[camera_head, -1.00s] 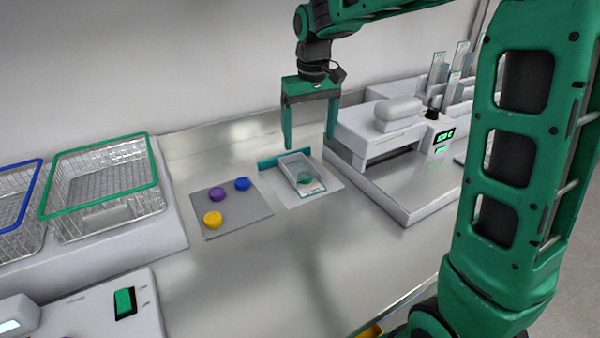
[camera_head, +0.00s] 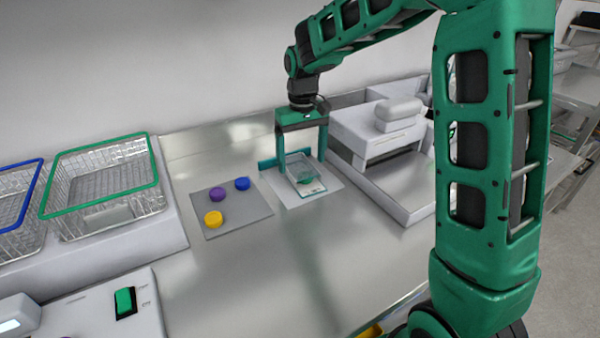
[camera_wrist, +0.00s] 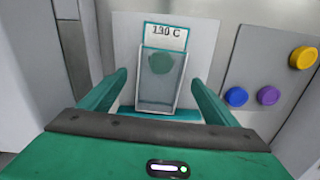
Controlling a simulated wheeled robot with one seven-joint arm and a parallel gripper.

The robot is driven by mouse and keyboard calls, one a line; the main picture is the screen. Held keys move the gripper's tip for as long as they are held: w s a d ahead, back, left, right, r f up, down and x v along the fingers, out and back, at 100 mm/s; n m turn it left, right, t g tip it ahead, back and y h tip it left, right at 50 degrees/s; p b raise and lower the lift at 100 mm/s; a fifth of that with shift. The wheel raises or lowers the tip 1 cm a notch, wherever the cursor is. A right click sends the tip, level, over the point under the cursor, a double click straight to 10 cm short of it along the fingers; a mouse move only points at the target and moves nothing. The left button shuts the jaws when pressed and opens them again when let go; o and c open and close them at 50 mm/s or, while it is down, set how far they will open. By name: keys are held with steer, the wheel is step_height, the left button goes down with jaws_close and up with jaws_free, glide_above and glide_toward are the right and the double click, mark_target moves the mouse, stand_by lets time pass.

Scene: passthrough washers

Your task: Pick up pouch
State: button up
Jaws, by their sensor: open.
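The pouch (camera_head: 303,170) is clear with a green round patch and a pale label end. It lies on a light square mat (camera_head: 325,190) on the steel counter, against a teal strip. In the wrist view the pouch (camera_wrist: 158,85) lies between and beyond the two fingers, and its label reads "130 C". My gripper (camera_head: 302,165) is open and points down, with its green fingers on either side of the pouch. In the wrist view my gripper (camera_wrist: 158,85) shows no visible contact with it.
A grey mat (camera_head: 247,213) with purple, blue and yellow caps lies to the left. A green-rimmed wire basket (camera_head: 100,205) stands further left. A white machine (camera_head: 375,140) stands close on the right. The front counter (camera_head: 290,270) is clear.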

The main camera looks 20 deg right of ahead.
steer(key=shift+f, duration=1.25)
steer(key=c, duration=1.1)
steer(key=shift+r, duration=0.1)
